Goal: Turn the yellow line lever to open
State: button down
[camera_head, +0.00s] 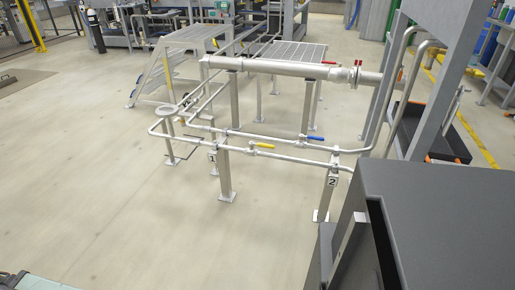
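The yellow line lever (262,145) sits on a valve on the thin front silver pipe (293,157), between the posts labelled 1 (224,175) and 2 (328,190). The lever points right and looks roughly in line with the pipe. Nothing is touching it. My gripper is not in this view.
A blue lever (316,138) is on the pipe behind, and a red lever (329,62) is on the thick upper pipe (270,67). A large dark grey block (435,215) fills the lower right. Metal steps (178,68) stand behind.

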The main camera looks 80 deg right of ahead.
aim_at(250, 143)
jog(key=z, duration=1.15)
jog(key=i, duration=0.7)
jog(key=u, duration=0.15)
